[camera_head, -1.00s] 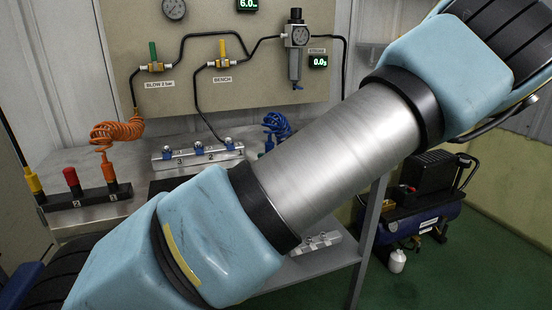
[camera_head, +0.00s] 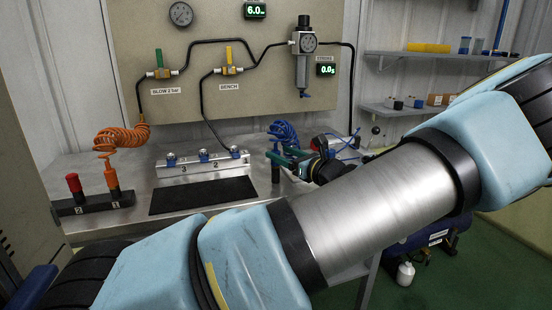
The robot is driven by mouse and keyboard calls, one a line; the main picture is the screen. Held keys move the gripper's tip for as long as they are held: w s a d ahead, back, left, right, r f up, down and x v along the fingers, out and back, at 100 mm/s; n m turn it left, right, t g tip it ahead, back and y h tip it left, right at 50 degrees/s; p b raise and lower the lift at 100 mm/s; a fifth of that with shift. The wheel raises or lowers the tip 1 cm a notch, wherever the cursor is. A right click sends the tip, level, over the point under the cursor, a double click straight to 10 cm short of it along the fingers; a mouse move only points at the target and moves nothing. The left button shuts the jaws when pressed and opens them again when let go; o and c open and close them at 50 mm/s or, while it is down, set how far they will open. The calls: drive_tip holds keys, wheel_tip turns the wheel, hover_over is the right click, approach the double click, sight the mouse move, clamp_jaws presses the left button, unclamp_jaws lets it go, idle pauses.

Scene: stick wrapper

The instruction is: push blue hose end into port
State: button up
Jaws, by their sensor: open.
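The blue coiled hose (camera_head: 284,131) stands at the back of the steel bench, right of the manifold. Which port is meant I cannot tell.
A black mat (camera_head: 203,195) lies before the manifold. An orange coiled hose (camera_head: 121,139) stands in a black numbered holder (camera_head: 92,203) at left. Valves and gauges fill the back panel (camera_head: 228,100).

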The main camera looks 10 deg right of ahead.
drive_tip(key=shift+a+f+p+x, duration=0.15)
drive_tip(key=shift+p+x, duration=0.2)
drive_tip(key=shift+x, duration=1)
drive_tip(key=shift+a+f+p+x, duration=0.15)
drive_tip(key=shift+p+x, duration=0.15)
drive_tip(key=shift+x, duration=1.1)
drive_tip(key=shift+s, duration=0.15)
drive_tip(key=shift+c, duration=0.2)
clamp_jaws()
